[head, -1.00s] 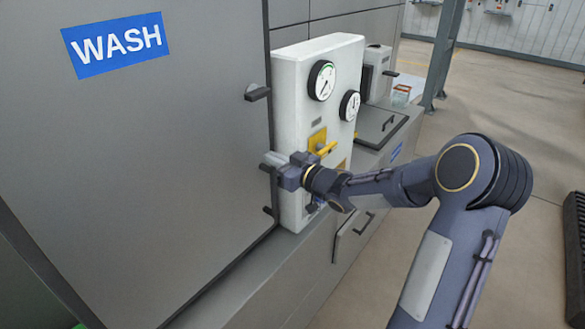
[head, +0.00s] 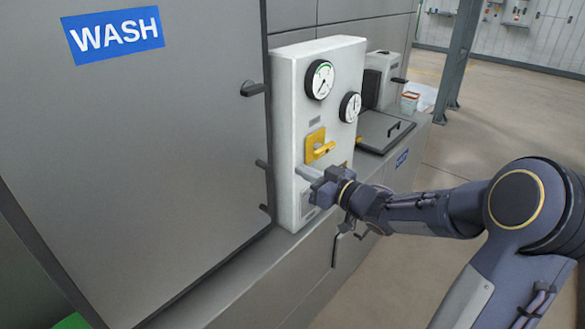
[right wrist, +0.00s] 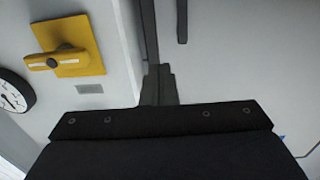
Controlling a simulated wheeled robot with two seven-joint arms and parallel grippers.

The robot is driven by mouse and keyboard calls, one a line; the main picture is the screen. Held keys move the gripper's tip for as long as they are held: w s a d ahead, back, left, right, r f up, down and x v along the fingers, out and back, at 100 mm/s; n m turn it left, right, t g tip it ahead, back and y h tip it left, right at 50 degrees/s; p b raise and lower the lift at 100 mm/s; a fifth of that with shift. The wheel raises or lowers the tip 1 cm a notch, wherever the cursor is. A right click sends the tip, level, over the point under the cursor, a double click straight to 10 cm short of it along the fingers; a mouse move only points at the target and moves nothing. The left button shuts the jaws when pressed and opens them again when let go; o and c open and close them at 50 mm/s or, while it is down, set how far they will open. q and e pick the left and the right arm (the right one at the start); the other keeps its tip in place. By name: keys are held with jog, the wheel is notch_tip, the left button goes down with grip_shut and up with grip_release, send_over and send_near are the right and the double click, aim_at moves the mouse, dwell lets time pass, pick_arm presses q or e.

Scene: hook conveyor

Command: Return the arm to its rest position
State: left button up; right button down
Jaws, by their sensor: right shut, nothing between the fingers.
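My right gripper (head: 306,173) is shut and empty in the head view. It is in front of the lower part of the white control panel (head: 287,130), below the yellow valve handle (head: 319,146). I cannot tell from the head view how wide the gap to the panel is. In the right wrist view the shut fingers (right wrist: 159,86) point up the picture, with the yellow valve (right wrist: 68,48) at the upper left. My right arm (head: 420,210) comes in from the right. My left gripper is not in view.
The grey washer door (head: 130,170) with a blue WASH sign (head: 115,37) fills the left. Two gauges (head: 320,80) are on the panel. A grey counter with a lidded box (head: 385,130) lies to the right. Open floor (head: 470,120) is beyond.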

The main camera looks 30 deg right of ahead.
jog(key=s+f+m+g+h, duration=0.2)
jog(key=s+m+g+h, duration=0.5)
jog(key=s, duration=0.7)
jog(key=s+a+f+g+y, duration=0.2)
jog(key=s+a, duration=0.3)
jog(key=s, duration=0.3)
jog(key=s+a+f+n+g+y, duration=0.1)
jog(key=s+a+f+g+y, duration=0.1)
jog(key=s+a+f, duration=0.2)
jog(key=s+a, duration=0.2)
jog(key=s, duration=0.1)
jog(key=shift+s+a+f+y, duration=0.15)
jog(key=shift+s+f+y, duration=0.05)
jog(key=shift+s+y, duration=0.15)
